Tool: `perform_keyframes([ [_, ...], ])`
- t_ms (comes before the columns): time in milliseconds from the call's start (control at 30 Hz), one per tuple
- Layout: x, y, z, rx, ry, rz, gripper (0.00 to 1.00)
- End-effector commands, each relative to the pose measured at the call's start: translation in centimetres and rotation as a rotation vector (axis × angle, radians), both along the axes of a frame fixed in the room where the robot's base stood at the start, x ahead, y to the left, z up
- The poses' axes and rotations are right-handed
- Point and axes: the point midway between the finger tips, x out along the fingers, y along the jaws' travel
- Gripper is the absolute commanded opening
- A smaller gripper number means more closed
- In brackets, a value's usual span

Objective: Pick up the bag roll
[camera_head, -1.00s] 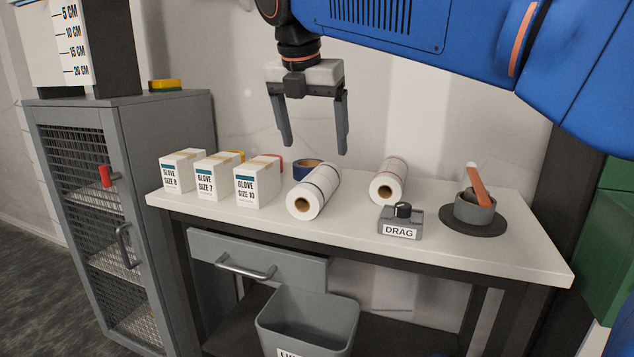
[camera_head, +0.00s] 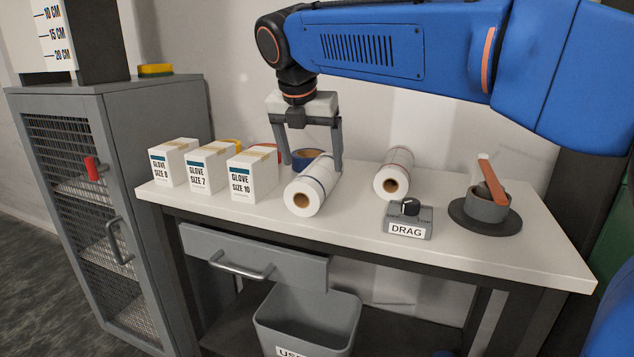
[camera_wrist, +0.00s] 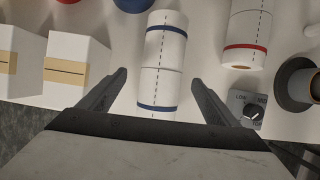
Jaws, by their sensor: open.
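A white roll with blue stripes (camera_head: 314,184) lies on the bench, its open core facing the front; it also shows in the wrist view (camera_wrist: 160,70). A second white roll with a red stripe (camera_head: 394,174) lies to its right; the wrist view shows it at the upper right (camera_wrist: 246,35). My gripper (camera_head: 312,164) is open and empty, pointing down over the blue-striped roll. In the wrist view, its two fingers (camera_wrist: 159,80) stand on either side of that roll, with gaps left and right. I cannot tell its exact height above the bench.
Glove boxes (camera_head: 252,174) stand left of the blue-striped roll, and a blue ring (camera_head: 303,153) lies behind it. A DRAG dial box (camera_head: 408,218) and a grey pot (camera_head: 487,206) are to the right. A bin (camera_head: 307,318) stands below the bench (camera_head: 520,255).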

Motion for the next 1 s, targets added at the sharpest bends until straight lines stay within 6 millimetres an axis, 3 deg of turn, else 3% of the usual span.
perform_keyframes([
  [333,1.0,-0.4,-2.4,0.000,0.000,-0.001,0.84],
  [633,2.3,-1.2,-5.9,-0.001,0.000,-0.001,0.84],
  [967,2.6,-1.2,-6.5,0.001,-0.001,-0.001,0.84],
  [1000,2.6,-1.2,-6.5,0.001,-0.001,-0.001,0.79],
])
